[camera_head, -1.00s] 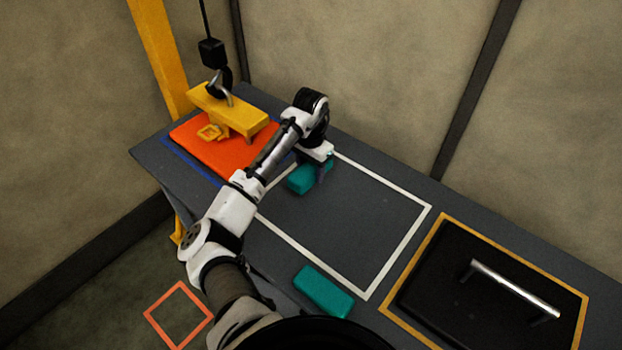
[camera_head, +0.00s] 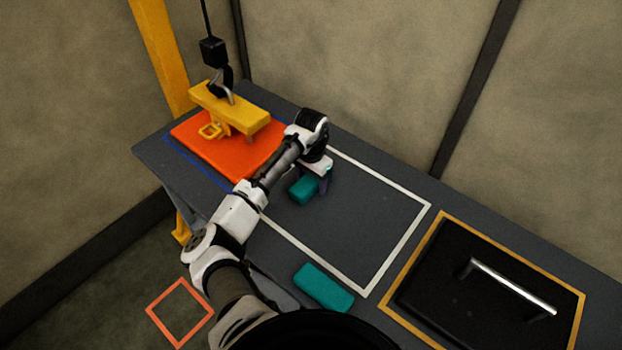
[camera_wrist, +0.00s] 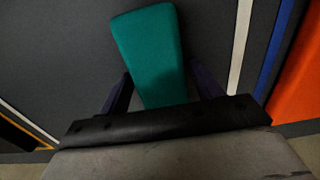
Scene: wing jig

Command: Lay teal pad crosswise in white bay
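One teal pad (camera_head: 303,189) is between the fingers of my gripper (camera_head: 313,181), over the far-left part of the white bay (camera_head: 395,255), a white outline on the dark table. A second teal pad (camera_head: 323,287) lies by the table's front edge, just outside the white outline. My wrist hides the bay's far-left corner.
An orange slab (camera_head: 225,155) lies at the left in a blue outline, with a yellow block (camera_head: 230,108) on a hoist hook (camera_head: 218,82) above. A black panel (camera_head: 455,310) with a metal handle (camera_head: 512,287) lies at the right in a yellow outline. The bay's right half is clear.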

